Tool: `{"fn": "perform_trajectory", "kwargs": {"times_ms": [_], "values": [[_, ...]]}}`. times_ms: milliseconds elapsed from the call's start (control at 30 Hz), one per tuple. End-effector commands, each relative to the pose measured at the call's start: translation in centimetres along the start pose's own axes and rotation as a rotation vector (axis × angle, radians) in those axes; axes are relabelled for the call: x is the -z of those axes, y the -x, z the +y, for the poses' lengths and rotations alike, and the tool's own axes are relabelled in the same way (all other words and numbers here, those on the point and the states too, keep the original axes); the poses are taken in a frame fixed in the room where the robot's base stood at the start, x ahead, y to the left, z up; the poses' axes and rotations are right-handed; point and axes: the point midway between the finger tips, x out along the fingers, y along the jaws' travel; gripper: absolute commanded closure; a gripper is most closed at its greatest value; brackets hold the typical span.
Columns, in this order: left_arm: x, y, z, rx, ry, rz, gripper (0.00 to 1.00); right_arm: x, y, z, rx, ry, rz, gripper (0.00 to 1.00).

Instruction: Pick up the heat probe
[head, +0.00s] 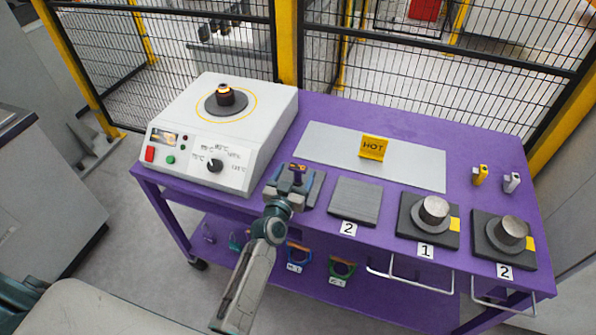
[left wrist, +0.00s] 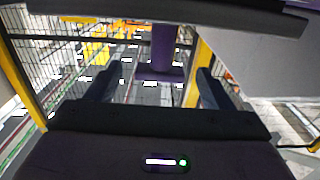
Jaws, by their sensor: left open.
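My left gripper (head: 295,176) is over the front of the purple table, right of the heater. Its fingers are apart in the left wrist view (left wrist: 157,80). A purple upright piece with a wider foot (left wrist: 163,50) shows between the fingers there; in the head view a small purple piece (head: 298,169) shows at the jaws. I cannot tell whether it is the heat probe or whether the fingers touch it. Two small upright devices, one yellow (head: 481,175) and one grey-white (head: 511,182), stand at the table's right end, far from the gripper. My right gripper is out of view.
The white heater (head: 215,130) with a dark ringed part on top stands at left. A grey plate (head: 325,150) bears a yellow HOT sign (head: 374,147). Pads (head: 354,201) and two blocks with metal cylinders (head: 434,210) line the front edge. A fence (head: 440,70) closes the back.

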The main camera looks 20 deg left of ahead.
Motion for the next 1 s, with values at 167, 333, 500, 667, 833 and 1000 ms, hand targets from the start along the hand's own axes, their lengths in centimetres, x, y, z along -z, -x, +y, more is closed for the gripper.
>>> {"fn": "perform_trajectory", "kwargs": {"times_ms": [167, 333, 500, 667, 833, 1000], "values": [[-0.05, -0.39, -0.01, 0.0, -0.001, 0.0, 0.25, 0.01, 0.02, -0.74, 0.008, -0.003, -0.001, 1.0], [-0.05, -0.36, -0.01, 0.0, -0.001, 0.0, 0.39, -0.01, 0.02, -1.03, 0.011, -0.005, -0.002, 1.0], [-0.05, -0.35, -0.01, 0.0, -0.001, 0.0, 0.73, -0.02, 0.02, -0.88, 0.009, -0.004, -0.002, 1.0], [-0.04, -0.34, -0.01, 0.0, -0.001, 0.0, 0.75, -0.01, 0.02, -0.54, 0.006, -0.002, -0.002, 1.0], [0.08, -0.37, -0.01, 0.0, -0.001, -0.001, 0.75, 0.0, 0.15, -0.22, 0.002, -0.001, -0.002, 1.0], [0.88, -0.63, -0.11, -0.001, 0.0, 0.0, 0.75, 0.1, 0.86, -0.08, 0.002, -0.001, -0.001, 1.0]]}}
